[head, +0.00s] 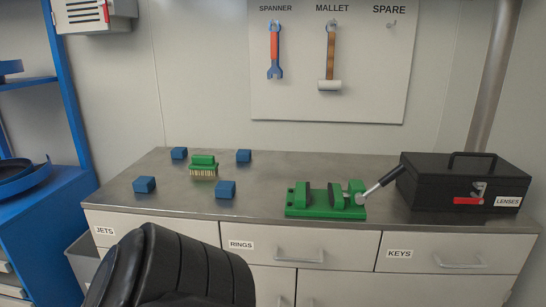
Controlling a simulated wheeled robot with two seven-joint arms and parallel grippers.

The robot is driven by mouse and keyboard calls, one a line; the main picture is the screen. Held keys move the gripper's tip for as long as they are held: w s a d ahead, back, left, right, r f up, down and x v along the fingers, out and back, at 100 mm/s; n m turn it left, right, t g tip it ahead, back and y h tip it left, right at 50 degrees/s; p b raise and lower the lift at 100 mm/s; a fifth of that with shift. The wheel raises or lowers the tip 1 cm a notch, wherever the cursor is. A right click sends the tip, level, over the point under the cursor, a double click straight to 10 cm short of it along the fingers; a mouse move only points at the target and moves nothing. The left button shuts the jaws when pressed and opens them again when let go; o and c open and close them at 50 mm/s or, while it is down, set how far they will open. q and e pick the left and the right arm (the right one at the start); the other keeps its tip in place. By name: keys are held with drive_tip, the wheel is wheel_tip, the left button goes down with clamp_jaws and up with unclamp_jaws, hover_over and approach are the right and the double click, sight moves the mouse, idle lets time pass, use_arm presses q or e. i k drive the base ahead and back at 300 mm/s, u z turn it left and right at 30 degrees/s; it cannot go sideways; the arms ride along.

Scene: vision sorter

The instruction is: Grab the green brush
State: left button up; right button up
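The green brush (203,162) lies on the left part of the metal workbench (265,180). It has a green back and handle on top, with pale bristles facing down and toward me. Several blue blocks stand around it, apart from it: one at back left (179,153), one at back right (243,156), one at front left (144,184) and one at front right (225,189). Neither of my grippers shows in the head view. Nothing covers the brush.
A green vise (326,200) with a grey lever sits at the middle right of the bench. A black toolbox (462,184) marked LENSES stands at the right end. A black padded thing (175,268) rises at the front left. A spanner (275,52) and mallet (330,58) hang behind.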

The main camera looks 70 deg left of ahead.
sight(202, 165)
drive_tip(key=i, duration=0.6)
drive_tip(key=u, duration=3.6)
